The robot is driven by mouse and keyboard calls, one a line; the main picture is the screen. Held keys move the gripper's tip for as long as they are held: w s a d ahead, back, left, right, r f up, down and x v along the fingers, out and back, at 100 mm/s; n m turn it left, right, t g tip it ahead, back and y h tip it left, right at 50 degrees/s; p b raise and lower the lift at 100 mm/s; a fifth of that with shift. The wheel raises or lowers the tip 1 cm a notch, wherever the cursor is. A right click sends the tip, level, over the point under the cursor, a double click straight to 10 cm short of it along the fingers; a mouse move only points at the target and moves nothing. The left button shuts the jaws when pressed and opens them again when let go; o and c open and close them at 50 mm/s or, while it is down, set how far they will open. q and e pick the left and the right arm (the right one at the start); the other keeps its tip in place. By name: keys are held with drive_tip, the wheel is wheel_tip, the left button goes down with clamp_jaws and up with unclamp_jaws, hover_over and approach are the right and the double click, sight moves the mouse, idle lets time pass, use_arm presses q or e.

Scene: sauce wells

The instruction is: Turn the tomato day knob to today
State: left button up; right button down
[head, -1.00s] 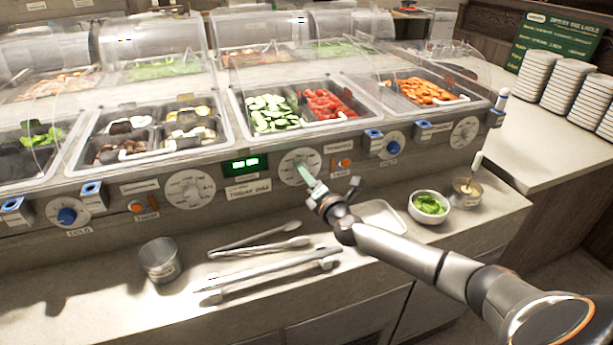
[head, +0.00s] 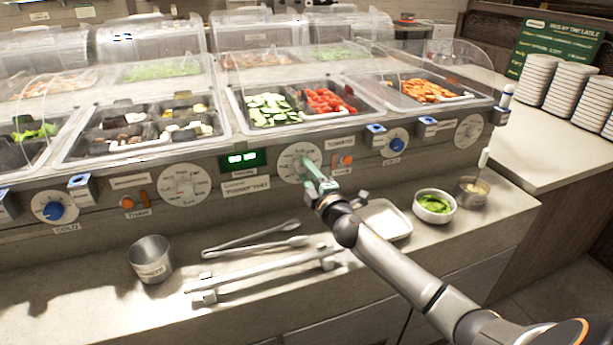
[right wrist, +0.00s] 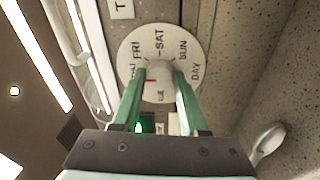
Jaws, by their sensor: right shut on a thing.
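The tomato day knob (head: 289,167) is a round white dial on the counter's front panel, below the tomato pan (head: 328,101). In the right wrist view its dial (right wrist: 188,50) shows day names including FRI, SAT and SUN, and a small red mark shows near the left finger. My right gripper (head: 308,163) reaches the dial from the lower right. Its green fingers are shut on the dial's pale central grip (right wrist: 159,72); they hide part of the lettering. A label (head: 245,186) left of the dial appears to read TODAY THU. My left gripper is not in view.
A green-lit display (head: 242,159) and another white dial (head: 185,184) are to the left. An orange switch (head: 347,160) and a blue knob (head: 396,146) are to the right. Tongs (head: 255,240), a metal cup (head: 151,260), a white tray (head: 388,220) and a bowl of greens (head: 434,206) stand below.

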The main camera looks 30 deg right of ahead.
drive_tip(key=shift+m, duration=0.5)
drive_tip(key=shift+c, duration=2.2)
unclamp_jaws()
drive_tip(key=s+a, duration=0.2)
drive_tip(key=s, duration=1)
drive_tip(key=shift+s+f, duration=0.15)
drive_tip(key=shift+f, duration=0.25)
drive_tip(key=shift+a, duration=0.1)
